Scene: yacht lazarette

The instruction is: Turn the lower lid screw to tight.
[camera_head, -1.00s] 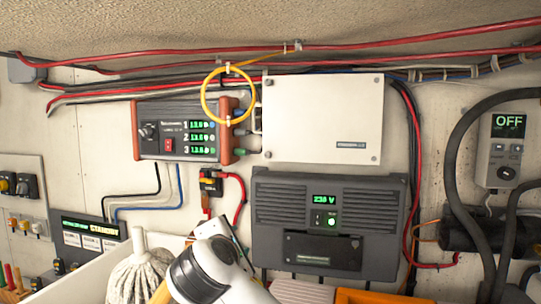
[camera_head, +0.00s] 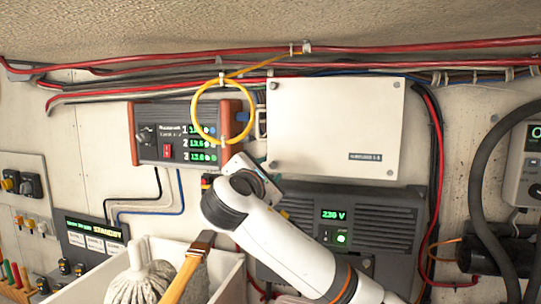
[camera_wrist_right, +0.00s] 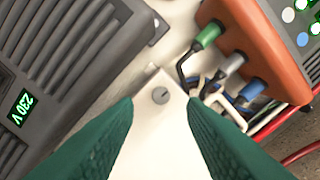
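The white box lid (camera_head: 335,125) is on the back wall, with small grey screws at its corners. Its lower left screw (camera_wrist_right: 160,95) shows in the right wrist view as a small round slotted head near the lid's corner. My right gripper (camera_head: 258,172) is at that lower left corner in the head view, where its fingertips are hard to make out. In the right wrist view its two green fingers (camera_wrist_right: 163,104) are spread apart, with the screw between and just beyond the tips. No contact with the screw shows. My left gripper is not in view.
The dark inverter (camera_head: 385,225) hangs below the lid. The orange-ended meter unit (camera_head: 185,133) with plugs and cables is close on the left. A yellow loop (camera_head: 194,112) hangs in front of it. A mop (camera_head: 140,280) and wooden handle (camera_head: 182,280) stand in a bin below.

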